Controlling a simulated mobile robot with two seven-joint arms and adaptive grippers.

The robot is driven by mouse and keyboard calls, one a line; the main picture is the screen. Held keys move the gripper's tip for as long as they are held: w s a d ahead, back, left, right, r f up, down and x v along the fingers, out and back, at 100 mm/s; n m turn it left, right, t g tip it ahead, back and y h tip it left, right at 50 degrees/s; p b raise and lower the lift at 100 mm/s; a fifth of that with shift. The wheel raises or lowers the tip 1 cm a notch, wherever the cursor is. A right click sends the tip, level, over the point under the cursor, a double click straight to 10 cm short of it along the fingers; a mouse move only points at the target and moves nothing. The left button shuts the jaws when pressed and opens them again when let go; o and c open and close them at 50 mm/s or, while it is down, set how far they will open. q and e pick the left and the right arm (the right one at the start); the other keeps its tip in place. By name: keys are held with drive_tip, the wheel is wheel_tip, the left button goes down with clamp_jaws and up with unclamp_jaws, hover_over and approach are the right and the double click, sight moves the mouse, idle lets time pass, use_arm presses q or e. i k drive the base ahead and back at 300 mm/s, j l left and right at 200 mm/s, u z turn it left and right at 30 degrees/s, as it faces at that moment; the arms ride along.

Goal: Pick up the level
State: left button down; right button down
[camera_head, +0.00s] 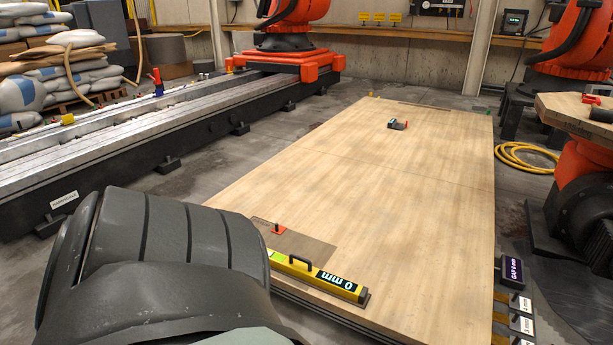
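The level (318,275) is a long yellow bar with a black handle on top and a dark "0 mm" display. It lies along the near edge of the large wooden board (400,190). Its left end shows a green patch beside my dark grey arm, which fills the lower left of the view. Neither of my grippers is in view, and nothing is seen touching the level.
A dark plate with a red piece (278,228) lies behind the level. A small dark device (397,124) sits far back on the board. A "GAP 0 mm" display (513,270) and labelled gauges (521,303) stand at right. The board's middle is clear.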

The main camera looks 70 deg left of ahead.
sight(351, 290)
drive_tip(key=i+j+u, duration=0.1)
drive_tip(key=u, duration=2.1)
drive_tip(key=i+j+z, duration=0.2)
drive_tip(key=i, duration=0.2)
drive_tip(key=i+j+z, duration=0.2)
drive_tip(key=i, duration=0.15)
